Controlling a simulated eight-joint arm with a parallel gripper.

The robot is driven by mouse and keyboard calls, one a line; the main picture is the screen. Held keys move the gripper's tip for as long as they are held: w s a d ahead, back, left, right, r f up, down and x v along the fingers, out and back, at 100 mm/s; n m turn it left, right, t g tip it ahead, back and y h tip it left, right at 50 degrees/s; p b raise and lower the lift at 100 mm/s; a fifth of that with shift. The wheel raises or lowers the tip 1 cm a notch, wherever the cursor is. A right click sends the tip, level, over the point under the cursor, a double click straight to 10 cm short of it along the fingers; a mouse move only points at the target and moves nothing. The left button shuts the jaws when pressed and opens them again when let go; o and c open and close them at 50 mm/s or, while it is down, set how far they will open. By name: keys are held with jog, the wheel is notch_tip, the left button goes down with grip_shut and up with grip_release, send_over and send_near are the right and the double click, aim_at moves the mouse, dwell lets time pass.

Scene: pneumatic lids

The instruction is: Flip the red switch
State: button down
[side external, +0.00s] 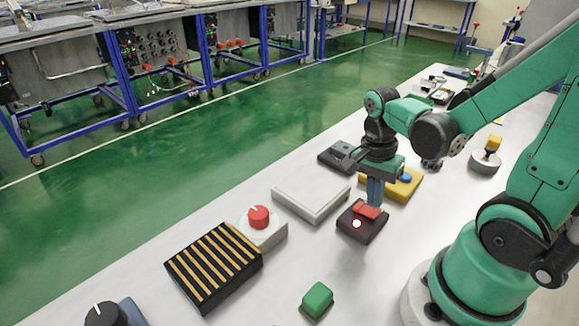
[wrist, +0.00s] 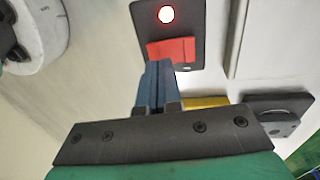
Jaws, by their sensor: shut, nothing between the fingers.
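The red switch (side external: 370,211) is a red rocker on a dark base plate (side external: 351,230) with a lit round lamp (side external: 357,224). In the wrist view the red rocker (wrist: 171,51) lies just beyond my fingertips, with the glowing lamp (wrist: 166,14) above it. My gripper (side external: 374,204) points down at the switch, its blue fingers together and empty. In the wrist view the fingertips (wrist: 159,66) overlap the rocker's lower edge. I cannot tell whether they touch it.
A yellow block with a blue button (side external: 405,178) and a grey-black device (side external: 339,156) stand close behind. A pale flat panel (side external: 311,199), a red knob (side external: 259,217), a striped black box (side external: 213,265) and a green block (side external: 317,299) lie nearby. Bare white table lies between them.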

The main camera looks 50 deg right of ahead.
jog(key=shift+s+f, duration=0.1)
jog(key=shift+f, duration=0.5)
jog(key=shift+f, duration=0.15)
jog(key=shift+w, duration=0.75)
jog(key=shift+r, duration=0.25)
